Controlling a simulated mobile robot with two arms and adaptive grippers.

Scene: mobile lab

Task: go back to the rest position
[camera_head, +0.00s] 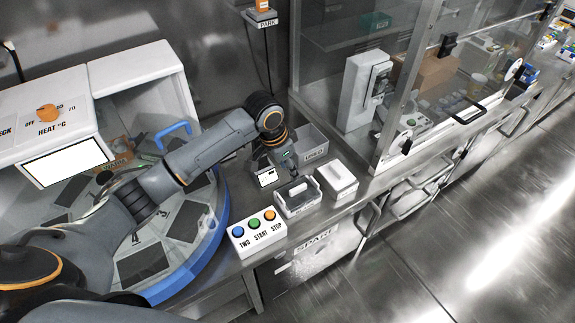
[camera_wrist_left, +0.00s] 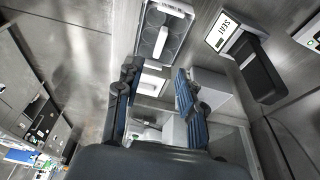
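My left arm reaches in from the left over the round blue-rimmed turntable (camera_head: 212,232). My left gripper (camera_head: 292,174) is above the bench, close to a small grey tray with a white handle (camera_head: 298,208). In the left wrist view the gripper's two blue-padded fingers (camera_wrist_left: 158,95) stand apart, with no held object visible between them. The handled tray also shows beyond the fingertips in the left wrist view (camera_wrist_left: 163,45), apart from them as far as I can tell. My right gripper is in neither view.
A white box (camera_head: 337,180) and a bin labelled USED (camera_head: 314,146) stand beside the tray. A button panel (camera_head: 257,233) sits at the bench front. A heater unit (camera_head: 50,112) is at the left, a glass-fronted cabinet (camera_head: 345,45) at the right. Open floor (camera_head: 480,230) lies right.

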